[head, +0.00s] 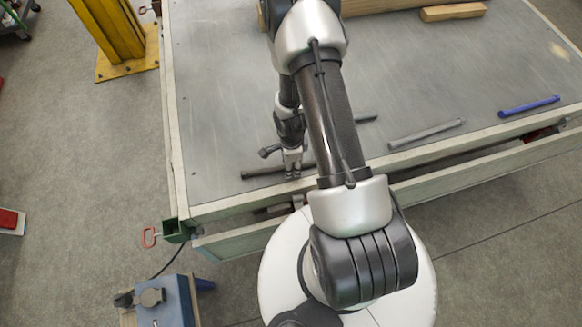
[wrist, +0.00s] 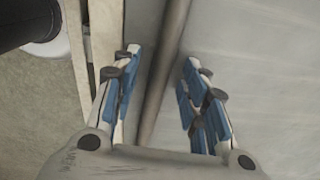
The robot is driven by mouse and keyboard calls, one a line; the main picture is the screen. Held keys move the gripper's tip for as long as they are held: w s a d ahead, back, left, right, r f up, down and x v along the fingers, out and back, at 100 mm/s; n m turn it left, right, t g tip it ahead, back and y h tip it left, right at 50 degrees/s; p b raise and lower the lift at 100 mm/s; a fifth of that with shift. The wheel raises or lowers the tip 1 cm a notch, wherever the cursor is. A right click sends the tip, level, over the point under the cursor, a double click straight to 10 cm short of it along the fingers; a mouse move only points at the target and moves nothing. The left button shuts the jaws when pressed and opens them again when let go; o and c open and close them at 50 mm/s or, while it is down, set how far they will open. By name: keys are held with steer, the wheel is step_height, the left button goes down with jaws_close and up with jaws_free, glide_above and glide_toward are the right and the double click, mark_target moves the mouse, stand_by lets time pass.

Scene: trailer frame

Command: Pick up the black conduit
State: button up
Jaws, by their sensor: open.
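A dark conduit (head: 262,172) lies near the front edge of the table, its right part hidden behind my arm. My gripper (head: 292,174) is open and pointed down over this conduit. In the wrist view, the conduit (wrist: 170,45) looks brownish dark and runs lengthwise between the two spread blue-padded fingers of my gripper (wrist: 160,88). Neither finger clearly touches it. Its near end is hidden by the gripper body. Another dark piece (head: 367,118) shows just right of my arm, mostly hidden behind it.
A grey conduit (head: 427,134) and a blue conduit (head: 528,106) lie farther right on the grey table (head: 225,80). A wooden block (head: 453,12) lies at the back. A pale rail (head: 240,198) runs along the table's front. The table's left part is clear.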

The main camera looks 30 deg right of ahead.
steer(key=shift+c, duration=0.5)
jaws_close()
steer(key=shift+r, duration=0.15)
